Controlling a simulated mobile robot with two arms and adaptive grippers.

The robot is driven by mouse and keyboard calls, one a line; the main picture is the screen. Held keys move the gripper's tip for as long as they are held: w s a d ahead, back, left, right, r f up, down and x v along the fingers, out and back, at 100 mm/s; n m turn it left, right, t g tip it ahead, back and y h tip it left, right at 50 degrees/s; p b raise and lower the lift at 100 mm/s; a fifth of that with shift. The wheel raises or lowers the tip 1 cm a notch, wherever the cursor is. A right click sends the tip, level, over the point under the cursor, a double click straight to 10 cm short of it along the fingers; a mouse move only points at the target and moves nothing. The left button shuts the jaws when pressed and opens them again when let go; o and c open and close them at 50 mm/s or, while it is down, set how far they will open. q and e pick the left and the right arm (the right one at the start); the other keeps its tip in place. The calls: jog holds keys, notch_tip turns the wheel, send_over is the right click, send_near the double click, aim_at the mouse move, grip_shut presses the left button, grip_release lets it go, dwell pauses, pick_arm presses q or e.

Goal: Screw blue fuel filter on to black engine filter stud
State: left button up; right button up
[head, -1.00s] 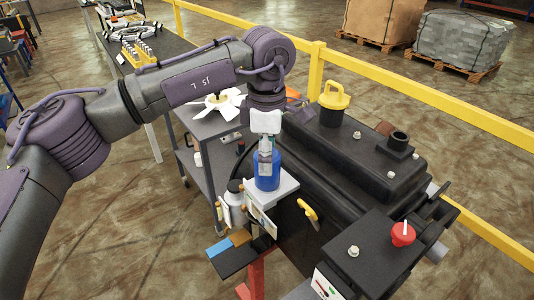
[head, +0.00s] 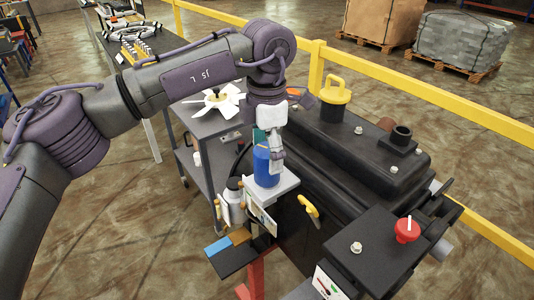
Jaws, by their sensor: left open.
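The blue fuel filter (head: 265,168) stands upright on a small light-coloured ledge (head: 287,187) at the near-left side of the black engine (head: 340,155). My left gripper (head: 272,150) points down at the filter's top from behind. One finger shows at the filter's right side, and the jaws are open. Whether the fingers touch the filter cannot be told. The engine filter stud cannot be made out. My right gripper is not in the picture.
A yellow rail (head: 440,93) runs behind the engine. A grey cart (head: 205,125) with a white fan (head: 222,99) stands at the left. A red knob (head: 407,230) sticks up at the near right.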

pick_arm(q)
jog(key=shift+n+b, duration=0.5)
jog(key=shift+n, duration=0.5)
jog(key=n+b, duration=0.1)
jog(key=n, duration=0.2)
jog(key=n+b, duration=0.1)
jog(key=n, duration=0.1)
jog(key=shift+f+n, duration=0.1)
jog(key=shift+n, duration=0.3)
jog(key=shift+n+b, duration=0.3)
jog(key=shift+n, duration=0.9)
jog(key=shift+n+b, duration=0.55)
jog(key=shift+n, duration=0.55)
jog(key=n+b, duration=0.1)
jog(key=n, duration=0.1)
jog(key=shift+n, duration=0.4)
jog(key=n+b, duration=0.1)
jog(key=n, duration=0.3)
jog(key=shift+a+b, duration=0.1)
jog(key=shift+b, duration=0.3)
jog(key=shift+n, duration=0.7)
jog(key=shift+n+b, duration=0.85)
jog(key=shift+n, duration=0.35)
jog(key=n, duration=0.2)
jog(key=shift+s+n+b, duration=0.1)
jog(key=shift+n+b, duration=0.2)
jog(key=shift+b, duration=0.1)
